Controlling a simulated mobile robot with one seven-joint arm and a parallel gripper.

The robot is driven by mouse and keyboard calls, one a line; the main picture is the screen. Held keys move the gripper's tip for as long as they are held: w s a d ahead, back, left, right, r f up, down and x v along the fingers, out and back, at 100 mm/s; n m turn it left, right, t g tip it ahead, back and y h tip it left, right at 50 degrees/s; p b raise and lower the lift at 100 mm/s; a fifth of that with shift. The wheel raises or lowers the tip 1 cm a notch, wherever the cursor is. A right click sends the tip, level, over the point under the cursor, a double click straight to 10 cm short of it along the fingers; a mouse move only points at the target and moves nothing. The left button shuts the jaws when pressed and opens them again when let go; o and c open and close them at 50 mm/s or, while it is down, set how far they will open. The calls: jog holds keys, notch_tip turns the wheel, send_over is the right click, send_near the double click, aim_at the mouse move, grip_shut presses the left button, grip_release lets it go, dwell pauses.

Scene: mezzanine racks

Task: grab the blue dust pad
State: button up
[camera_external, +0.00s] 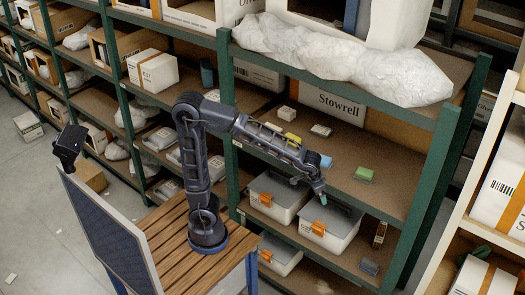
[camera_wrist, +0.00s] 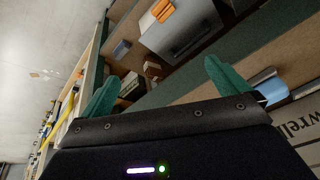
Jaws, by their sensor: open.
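A small light-blue object, which looks like the blue dust pad (camera_external: 326,161), lies on the middle shelf just behind the end of my arm. In the wrist view the blue pad (camera_wrist: 270,87) shows at the right, outside the right finger and partly hidden by the gripper body. My gripper (camera_external: 320,197) points downward near the shelf's front edge. In the wrist view my gripper (camera_wrist: 160,72) has its teal fingers wide apart with nothing held between them.
The shelf also holds a green block (camera_external: 364,174), a pale block (camera_external: 287,113), a flat pale item (camera_external: 321,130) and a Stowrell box (camera_external: 335,104). Lidded bins (camera_external: 330,226) and a grey-blue item (camera_external: 370,266) sit on the shelf below. A green rack post (camera_external: 228,120) stands left.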

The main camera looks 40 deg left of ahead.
jog(key=s+d+f+m+t+y, duration=0.1)
jog(key=d+f+m+t+y, duration=0.4)
jog(key=d+f+m, duration=0.85)
jog(key=m+t+h, duration=0.4)
jog(key=m+t, duration=0.5)
jog(key=m, duration=0.7)
send_near(369, 266)
jog(key=shift+w+r, duration=0.2)
jog(key=shift+w, duration=1.15)
jog(key=shift+w+r, duration=0.2)
jog(key=shift+w, duration=1.1)
jog(key=shift+w+r, duration=0.2)
jog(key=shift+w, duration=1.15)
jog(key=shift+w+a+f, duration=0.1)
jog(key=shift+w+f, duration=0.1)
jog(key=shift+w, duration=1.15)
jog(key=shift+w+a+f, duration=0.1)
jog(key=shift+w+f, duration=0.1)
jog(key=shift+w, duration=1.15)
jog(key=c, duration=0.8)
jog(key=shift+r, duration=0.1)
jog(key=shift+c, duration=0.2)
